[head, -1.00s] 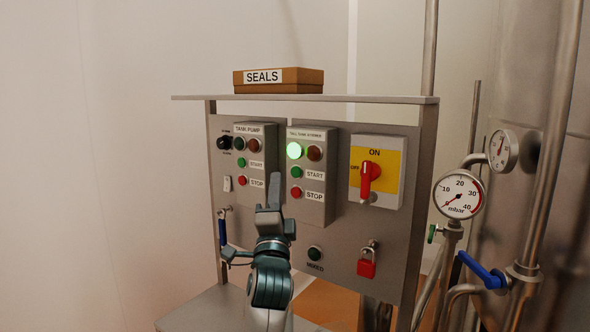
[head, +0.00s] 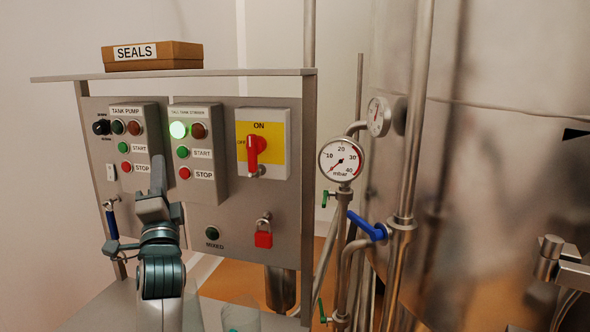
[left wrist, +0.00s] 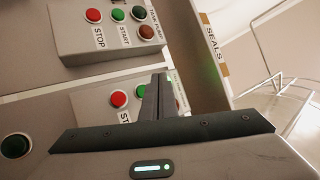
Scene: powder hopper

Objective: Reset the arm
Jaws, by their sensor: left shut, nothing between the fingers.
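My left gripper (head: 158,172) is shut and empty, raised in front of the grey control panel (head: 225,232). In the head view its fingertips overlap the gap between the tank pump box (head: 140,184) and the stirrer box (head: 197,112). In the left wrist view the closed fingers (left wrist: 157,97) stick up in front of one button box and partly hide it. I cannot tell the exact distance to the boxes. The green lamp (head: 178,130) on the stirrer box is lit. My right gripper is not in view.
A SEALS box (head: 152,56) sits on the shelf above the panel. A red switch (head: 255,150) on yellow and a red padlock (head: 263,239) are to the right. Pipes, a gauge (head: 341,160) and a blue-handled valve (head: 367,226) stand before the steel tank (head: 480,180).

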